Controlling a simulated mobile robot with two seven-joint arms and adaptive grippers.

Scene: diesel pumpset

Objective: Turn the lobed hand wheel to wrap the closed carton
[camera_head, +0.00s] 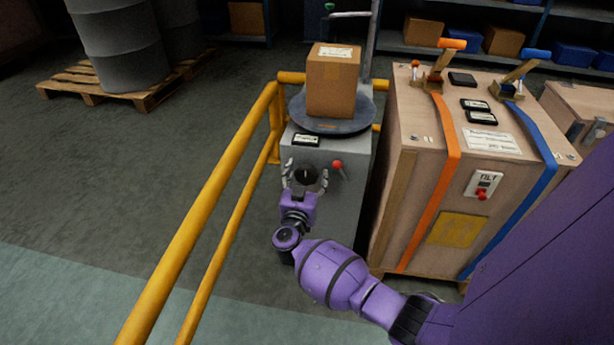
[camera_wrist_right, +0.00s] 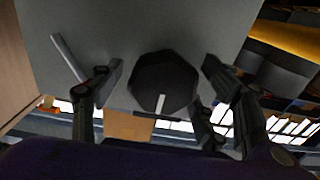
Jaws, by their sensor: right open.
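The closed carton (camera_head: 332,84) stands on a round dark turntable (camera_head: 332,122) on top of a grey cabinet (camera_head: 340,222). The dark lobed hand wheel (camera_head: 305,176) is on the cabinet's front face; in the right wrist view the wheel (camera_wrist_right: 163,82) is near the middle, with a pale mark on it. My right gripper (camera_head: 305,178) is open around the wheel, with fingers (camera_wrist_right: 163,84) on both sides of it and gaps visible in the wrist view. Part of the wheel is hidden by the gripper in the head view. My left gripper is not in view.
A red-knobbed lever (camera_head: 337,165) sits right of the wheel. Yellow railing (camera_head: 215,190) runs along the left. A large strapped wooden crate (camera_head: 420,190) stands close on the right. A post (camera_head: 371,45) rises behind the carton.

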